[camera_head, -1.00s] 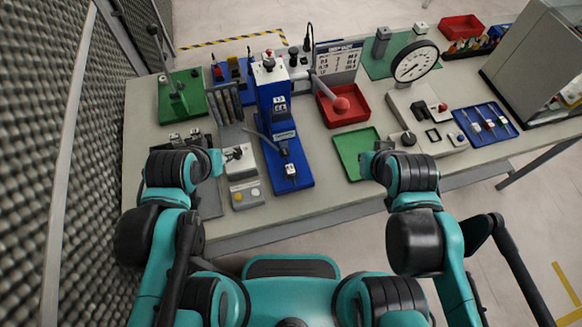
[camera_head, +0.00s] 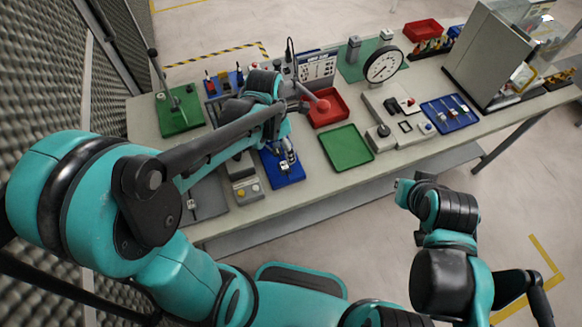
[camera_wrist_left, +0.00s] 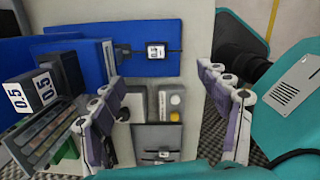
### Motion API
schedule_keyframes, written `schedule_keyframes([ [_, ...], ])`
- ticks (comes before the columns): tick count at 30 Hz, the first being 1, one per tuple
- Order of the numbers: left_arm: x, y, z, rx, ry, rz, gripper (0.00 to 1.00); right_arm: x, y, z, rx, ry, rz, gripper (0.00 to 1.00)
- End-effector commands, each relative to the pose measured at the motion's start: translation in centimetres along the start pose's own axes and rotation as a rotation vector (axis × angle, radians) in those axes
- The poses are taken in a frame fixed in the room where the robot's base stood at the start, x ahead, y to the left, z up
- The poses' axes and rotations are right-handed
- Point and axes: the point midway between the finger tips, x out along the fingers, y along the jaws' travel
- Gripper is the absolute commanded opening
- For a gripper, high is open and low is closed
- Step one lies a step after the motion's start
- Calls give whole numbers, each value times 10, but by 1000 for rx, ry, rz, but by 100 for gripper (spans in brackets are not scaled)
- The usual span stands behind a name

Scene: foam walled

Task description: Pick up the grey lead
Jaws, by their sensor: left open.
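My left arm (camera_head: 215,140) reaches over the bench toward the blue press. My left gripper (camera_wrist_left: 158,78) is open and empty, its two fingers wide apart in the left wrist view. Between and beyond them are the press's blue base (camera_wrist_left: 195,42), a small block with a white label (camera_wrist_left: 155,50) on it, and a grey box with round buttons (camera_wrist_left: 170,103). I cannot pick out the grey lead for sure. Several small thin items lie on a blue tray (camera_head: 430,105) at the right, too small to identify.
A dial gauge (camera_head: 384,66) and a grey cabinet (camera_head: 490,52) stand to the right. A green-based stand (camera_head: 180,120) is at the left. A textured foam wall (camera_head: 45,90) borders the left side.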

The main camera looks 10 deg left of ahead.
Motion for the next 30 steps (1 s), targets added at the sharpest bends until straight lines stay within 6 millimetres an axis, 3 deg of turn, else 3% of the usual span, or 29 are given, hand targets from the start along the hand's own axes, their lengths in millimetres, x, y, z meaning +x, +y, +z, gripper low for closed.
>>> schedule_keyframes([
  [9, 55, 0, 0, -8, 1, -1, 76, 16, 0, 11, 0, 0, 0, 0],
  [17, 76, 1, -1, -7, 1, 0, 76, 21, 0, 15, 0, 0, 0, 0],
  [24, 112, 4, -1, -6, 0, 0, 76, 33, 0, 24, 0, 0, 0, 0],
  [30, 119, 3, -1, -6, 0, 0, 76, 33, 0, 24, 0, 0, 0, 0],
])
